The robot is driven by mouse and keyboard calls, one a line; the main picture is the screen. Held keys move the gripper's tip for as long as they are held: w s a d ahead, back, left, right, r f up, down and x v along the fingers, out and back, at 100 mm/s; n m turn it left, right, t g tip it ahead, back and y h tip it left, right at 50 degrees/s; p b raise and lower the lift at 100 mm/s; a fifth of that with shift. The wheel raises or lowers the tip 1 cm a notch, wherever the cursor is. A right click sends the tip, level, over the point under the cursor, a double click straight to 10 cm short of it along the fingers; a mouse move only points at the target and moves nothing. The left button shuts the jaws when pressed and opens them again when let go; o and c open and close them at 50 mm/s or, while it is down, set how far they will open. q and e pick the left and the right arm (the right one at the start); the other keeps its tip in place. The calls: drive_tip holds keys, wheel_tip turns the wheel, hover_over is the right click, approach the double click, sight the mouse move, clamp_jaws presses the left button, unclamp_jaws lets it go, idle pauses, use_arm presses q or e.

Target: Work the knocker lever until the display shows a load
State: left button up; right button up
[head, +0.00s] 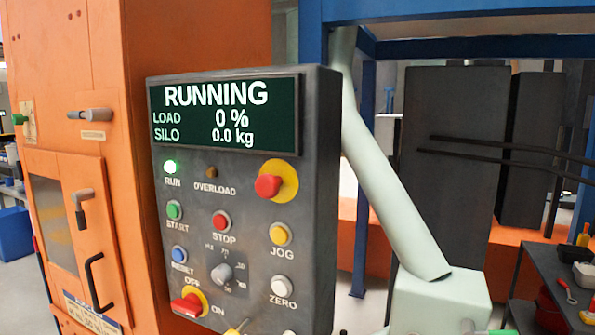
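The display (225,112) on the dark control panel reads RUNNING, LOAD 0 %, SILO 0.0 kg. A grey lever-like handle (90,115) sticks out sideways on the upper orange casing, above a small label too small to read. I cannot tell for sure that it is the knocker lever. Neither of my grippers is in view.
The orange casing (190,40) has a door with a grey latch (80,207) and a black pull handle (97,282). A pale chute (390,190) slopes down behind the panel. A dark table (550,275) with small items stands at right. A blue bin (14,233) is at far left.

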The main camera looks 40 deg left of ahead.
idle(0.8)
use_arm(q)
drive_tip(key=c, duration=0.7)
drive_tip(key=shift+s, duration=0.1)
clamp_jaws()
